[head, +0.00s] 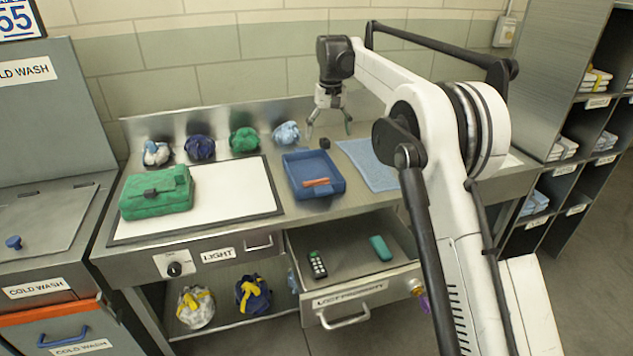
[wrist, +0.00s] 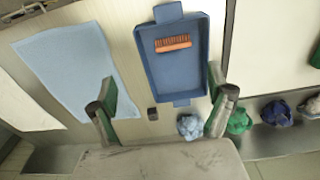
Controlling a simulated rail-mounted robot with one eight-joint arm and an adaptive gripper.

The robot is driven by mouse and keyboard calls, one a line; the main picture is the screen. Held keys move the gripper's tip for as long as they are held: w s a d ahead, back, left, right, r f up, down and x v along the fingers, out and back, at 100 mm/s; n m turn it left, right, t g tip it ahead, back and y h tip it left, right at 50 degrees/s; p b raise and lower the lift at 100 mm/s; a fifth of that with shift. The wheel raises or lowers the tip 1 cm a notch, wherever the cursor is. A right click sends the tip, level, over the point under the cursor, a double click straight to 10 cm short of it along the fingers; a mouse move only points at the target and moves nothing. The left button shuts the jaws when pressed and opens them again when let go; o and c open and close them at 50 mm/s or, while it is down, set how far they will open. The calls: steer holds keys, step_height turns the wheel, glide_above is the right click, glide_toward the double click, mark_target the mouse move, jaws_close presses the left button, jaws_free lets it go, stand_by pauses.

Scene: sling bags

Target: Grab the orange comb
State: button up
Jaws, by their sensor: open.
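The orange comb (head: 316,182) lies in the blue tray (head: 328,193) on the steel counter. In the wrist view the comb (wrist: 173,43) lies across the tray's upper part, its teeth along the upper side, and the tray's floor (wrist: 185,75) around it is bare. My gripper (head: 327,125) is above the back of the counter, beyond the tray. In the wrist view my gripper (wrist: 163,92) has its fingers wide apart with nothing held between them. The comb is apart from the fingers.
A green bag (head: 157,193) rests on the white panel (head: 235,190) at left. Several bundled bags line the back. An open drawer (head: 352,250) holds a remote (head: 317,264) and a teal item (head: 380,247).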

steer(key=w+a+f, duration=0.2)
steer(key=a+f, duration=0.2)
steer(key=f, duration=0.1)
glide_above(317, 183)
steer(key=shift+g, duration=0.4)
step_height(317, 183, down, 9)
steer(key=shift+s, duration=0.1)
steer(key=shift+w+a+f+p, duration=0.15)
steer(key=shift+f+p, duration=0.25)
steer(key=shift+f, duration=2.2)
steer(key=shift+c, duration=0.3)
steer(key=c, duration=0.6)
